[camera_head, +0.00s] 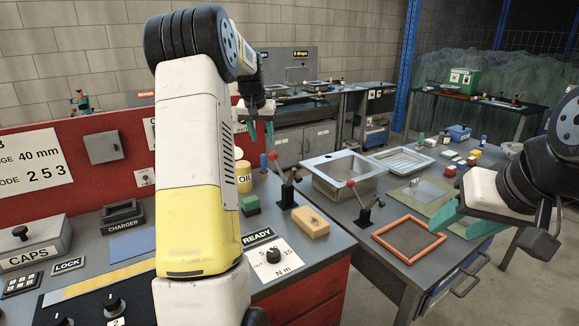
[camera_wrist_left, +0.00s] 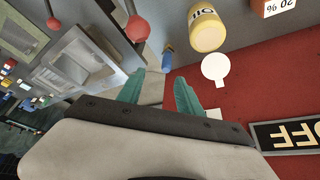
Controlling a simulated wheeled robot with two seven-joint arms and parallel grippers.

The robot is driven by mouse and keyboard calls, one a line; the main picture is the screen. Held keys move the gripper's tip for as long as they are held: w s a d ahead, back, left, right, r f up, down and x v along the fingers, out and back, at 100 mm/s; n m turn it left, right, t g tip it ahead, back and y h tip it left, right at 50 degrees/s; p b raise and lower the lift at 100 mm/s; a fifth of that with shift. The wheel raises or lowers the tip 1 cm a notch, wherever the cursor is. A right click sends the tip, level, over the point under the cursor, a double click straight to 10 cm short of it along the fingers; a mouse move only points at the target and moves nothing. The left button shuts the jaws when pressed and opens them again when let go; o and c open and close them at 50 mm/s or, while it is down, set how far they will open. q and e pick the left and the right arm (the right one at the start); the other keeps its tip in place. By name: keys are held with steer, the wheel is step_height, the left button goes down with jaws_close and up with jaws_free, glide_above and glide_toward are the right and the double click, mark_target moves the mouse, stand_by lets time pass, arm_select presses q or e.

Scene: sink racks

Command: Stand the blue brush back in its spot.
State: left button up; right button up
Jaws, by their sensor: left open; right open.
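A small blue object (camera_head: 263,162), likely the blue brush, is upright on the bench beside the yellow OIL container (camera_head: 243,176). In the left wrist view it shows as a short blue piece (camera_wrist_left: 168,59) with a tan end, next to the yellow container (camera_wrist_left: 206,30). Its spot cannot be made out. My left gripper (camera_head: 261,133) is open and empty above and behind the blue object; its teal fingers also show in the left wrist view (camera_wrist_left: 160,92). My right gripper (camera_head: 462,219) is open and empty near the orange frame at the right.
Red-knobbed levers (camera_head: 285,180) stand right of the blue object. A sink (camera_head: 343,172), a drying rack (camera_head: 402,159) and an orange frame (camera_head: 409,239) are on the right bench. A red panel (camera_head: 70,160) stands behind.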

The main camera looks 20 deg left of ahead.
arm_select(q)
steer(key=s+d+r, duration=0.7)
steer(key=s+d, duration=0.2)
steer(key=s, duration=0.3)
steer(key=s+d+f+h, duration=0.1)
steer(key=s+d, duration=0.2)
steer(key=s, duration=0.5)
steer(key=s+d+f+m, duration=0.1)
steer(key=s+d, duration=0.3)
steer(key=s, duration=0.5)
steer(key=s+d+f+m+t+h, duration=0.1)
steer(key=s+d, duration=0.3)
steer(key=s, duration=0.5)
steer(key=shift+s+d+f+h, duration=0.25)
steer(key=shift+f+h, duration=0.05)
steer(key=shift+f, duration=0.25)
